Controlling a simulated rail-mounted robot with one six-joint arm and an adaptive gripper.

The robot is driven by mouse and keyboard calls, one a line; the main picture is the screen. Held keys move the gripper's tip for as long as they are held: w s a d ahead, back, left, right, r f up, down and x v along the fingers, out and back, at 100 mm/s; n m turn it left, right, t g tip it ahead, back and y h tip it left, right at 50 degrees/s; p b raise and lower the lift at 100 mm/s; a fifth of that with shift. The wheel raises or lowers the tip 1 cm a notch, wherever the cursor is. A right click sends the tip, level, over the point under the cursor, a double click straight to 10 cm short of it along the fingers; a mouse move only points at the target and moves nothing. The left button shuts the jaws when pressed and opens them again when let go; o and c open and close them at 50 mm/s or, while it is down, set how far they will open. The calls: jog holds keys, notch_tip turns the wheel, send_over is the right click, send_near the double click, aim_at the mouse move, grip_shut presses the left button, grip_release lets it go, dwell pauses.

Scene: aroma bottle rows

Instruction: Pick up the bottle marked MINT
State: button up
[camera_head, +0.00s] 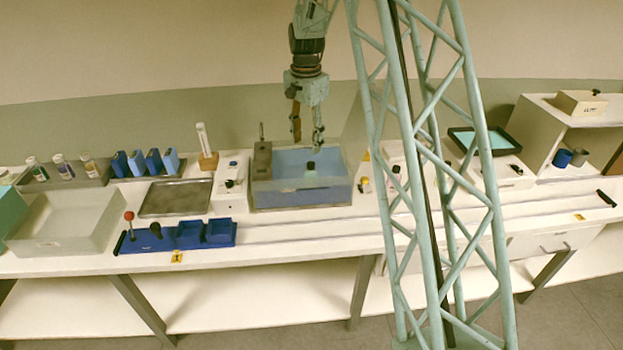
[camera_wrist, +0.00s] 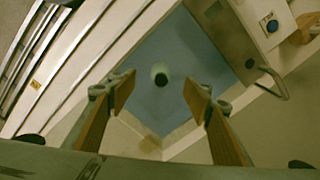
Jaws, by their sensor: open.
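My gripper (camera_head: 308,143) is open and empty above a blue-floored basin (camera_head: 338,193). A small bottle with a dark cap (camera_head: 311,166) stands in the basin, below my fingertips. In the wrist view my two fingers (camera_wrist: 157,88) spread to either side of a small round dark-and-pale shape, seen from above, which looks like that bottle (camera_wrist: 160,74). Several other bottles stand in a grey rack at the far left, among them one with a dark green cap (camera_head: 37,168) and one with a purple-marked label (camera_head: 63,167). I cannot read MINT on any of them.
A grey block with a handle (camera_head: 262,158) stands at the basin's left side. A lattice column hides part of the bench on the right.

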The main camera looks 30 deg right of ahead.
jog(key=m, duration=0.1)
send_over(310, 164)
notch_tip(310, 164, down, 4)
jog(key=shift+w+d+f, duration=0.15)
jog(key=shift+f, duration=0.05)
jog(key=shift+f+b, duration=0.35)
jog(key=shift+f, duration=3.95)
jog(key=shift+d+f, duration=0.15)
jog(key=shift+f, duration=2.4)
jog(key=shift+c, duration=0.5)
jog(key=c, duration=1)
